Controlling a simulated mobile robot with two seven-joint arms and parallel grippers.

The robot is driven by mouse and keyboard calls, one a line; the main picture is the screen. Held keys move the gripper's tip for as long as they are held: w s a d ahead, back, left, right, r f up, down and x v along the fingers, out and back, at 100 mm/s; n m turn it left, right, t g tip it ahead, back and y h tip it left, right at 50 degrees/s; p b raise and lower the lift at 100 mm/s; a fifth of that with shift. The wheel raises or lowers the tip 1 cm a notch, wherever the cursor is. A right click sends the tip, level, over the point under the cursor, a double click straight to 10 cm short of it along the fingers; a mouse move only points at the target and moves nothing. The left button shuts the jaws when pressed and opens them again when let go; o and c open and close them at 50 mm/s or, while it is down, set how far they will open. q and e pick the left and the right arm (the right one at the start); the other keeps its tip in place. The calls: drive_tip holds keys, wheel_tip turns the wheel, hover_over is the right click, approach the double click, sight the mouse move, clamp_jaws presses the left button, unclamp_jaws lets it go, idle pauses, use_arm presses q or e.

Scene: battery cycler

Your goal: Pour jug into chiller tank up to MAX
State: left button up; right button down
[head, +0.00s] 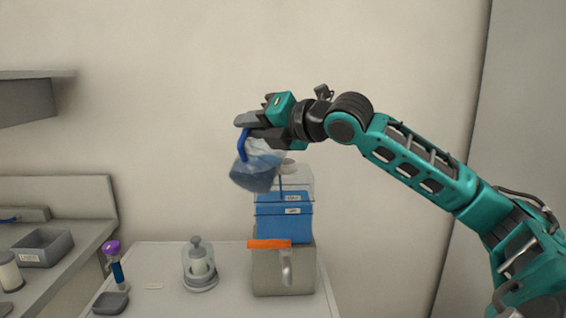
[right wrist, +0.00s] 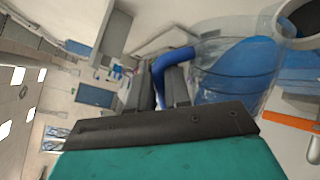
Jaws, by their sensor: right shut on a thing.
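A clear jug (head: 256,168) with blue liquid in it and a blue handle is held up in the air, tilted. My right gripper (head: 248,128) is shut on the jug's blue handle; the handle (right wrist: 172,66) also shows between the fingers in the right wrist view. The chiller (head: 283,272) is a grey box on the table. Its clear tank (head: 298,180) with blue liquid stands on top and carries two small labels I cannot read. The jug is just left of the tank's upper part, near its round opening (head: 288,163). My left gripper is not in view.
An orange bar (head: 269,244) is on the chiller's front. A glass vessel with a white core (head: 199,265) and a purple-topped tool on a stand (head: 116,270) are on the table to the left. A side bench holds a grey bin (head: 43,247).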

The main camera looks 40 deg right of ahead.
drive_tip(key=shift+d+r+m, duration=0.15)
drive_tip(key=shift+d+m, duration=0.1)
drive_tip(key=shift+m, duration=0.05)
idle(0.8)
drive_tip(key=shift+w+d+r+m+p, duration=0.15)
drive_tip(key=shift+d+r+m+p, duration=0.2)
drive_tip(key=shift+m, duration=0.05)
idle(0.8)
drive_tip(key=shift+w+d+r+m+g+y+p, duration=0.15)
drive_tip(key=shift+d+r+m+g+y+p, duration=0.15)
drive_tip(key=shift+d+r+m+p, duration=0.1)
idle(1.2)
